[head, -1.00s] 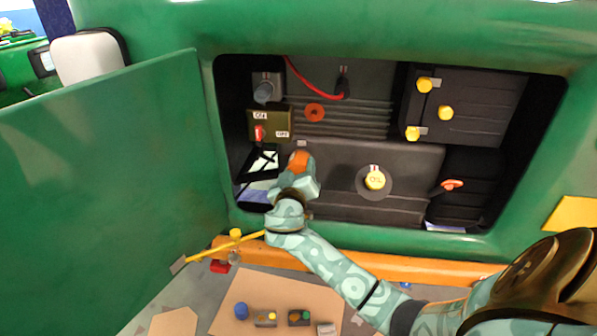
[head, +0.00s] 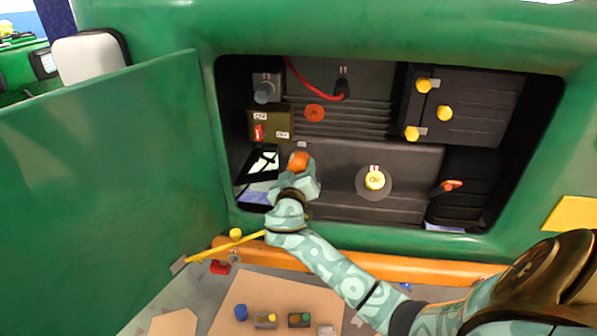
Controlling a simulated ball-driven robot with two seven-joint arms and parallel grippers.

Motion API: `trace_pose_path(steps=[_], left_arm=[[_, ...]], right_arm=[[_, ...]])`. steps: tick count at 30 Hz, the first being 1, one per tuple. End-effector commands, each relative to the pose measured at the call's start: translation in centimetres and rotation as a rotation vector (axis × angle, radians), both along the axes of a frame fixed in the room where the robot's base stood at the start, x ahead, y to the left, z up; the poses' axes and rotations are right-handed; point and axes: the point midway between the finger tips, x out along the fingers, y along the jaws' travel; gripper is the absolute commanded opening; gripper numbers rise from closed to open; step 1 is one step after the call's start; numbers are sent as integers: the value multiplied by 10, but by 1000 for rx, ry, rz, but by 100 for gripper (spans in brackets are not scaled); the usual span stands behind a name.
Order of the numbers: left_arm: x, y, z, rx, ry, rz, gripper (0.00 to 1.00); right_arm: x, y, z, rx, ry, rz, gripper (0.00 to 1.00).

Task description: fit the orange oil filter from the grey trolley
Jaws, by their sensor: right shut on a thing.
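My right gripper (head: 298,174) reaches into the open engine bay from below, at the left of centre. It is shut on the orange oil filter (head: 299,159), whose rounded orange end shows just beyond the fingers. The fingers hide the rest of the filter, and I cannot tell whether it touches anything behind it. An orange ring (head: 315,113) sits on the bay's back wall, above and slightly right of the filter. The grey trolley cannot be made out. My left gripper is not in view.
A green door (head: 110,190) stands open at the left. A switch box (head: 268,122) is left of the ring, and a yellow oil cap (head: 375,180) is right of my gripper. An orange bar (head: 370,266) runs below the bay. Small parts lie on cardboard (head: 270,295) on the floor.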

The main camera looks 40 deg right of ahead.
Motion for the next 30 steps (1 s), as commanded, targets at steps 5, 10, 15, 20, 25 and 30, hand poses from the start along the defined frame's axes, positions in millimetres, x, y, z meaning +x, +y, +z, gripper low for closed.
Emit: trace_pose_path(steps=[5,10,15,20,25,30], left_arm=[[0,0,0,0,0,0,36],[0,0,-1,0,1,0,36],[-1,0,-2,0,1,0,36],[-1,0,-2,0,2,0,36],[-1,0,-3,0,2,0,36],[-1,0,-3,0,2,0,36]], right_arm=[[2,-7,10,-12,-18,-9,25],[3,-8,11,-14,-19,-8,25],[4,-9,11,-14,-19,-8,25],[5,-10,11,-13,-20,-6,25],[6,-11,11,-13,-21,-6,25],[7,-12,11,-12,-21,-6,25]])
